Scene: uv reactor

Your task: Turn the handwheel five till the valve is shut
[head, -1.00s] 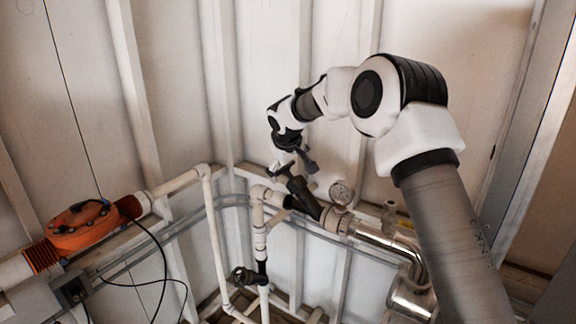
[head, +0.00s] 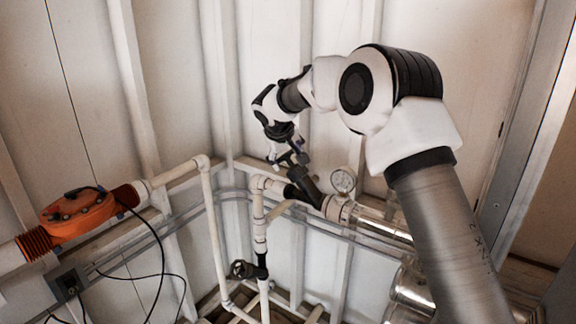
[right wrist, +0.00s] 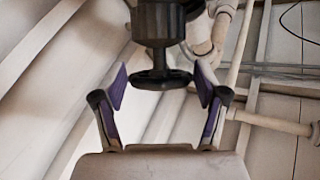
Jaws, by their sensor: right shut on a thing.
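A black handwheel (right wrist: 160,79) on a dark valve body (right wrist: 160,22) sits between the two fingers of my right gripper (right wrist: 160,90) in the right wrist view. The fingers, with purple inner pads, stand on either side of its rim and are shut on it. In the head view my right gripper (head: 288,157) is at the top of the slanted black valve (head: 304,184), and mostly hides the wheel there. No number is readable on the wheel. How far the valve is turned cannot be told. My left gripper is out of view.
A pressure gauge (head: 343,180) stands just right of the valve on the metal pipe. A second dark handwheel (head: 241,269) sits lower on the white vertical pipe. An orange device (head: 78,217) with black cables is at the left. Ribbed walls stand close behind.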

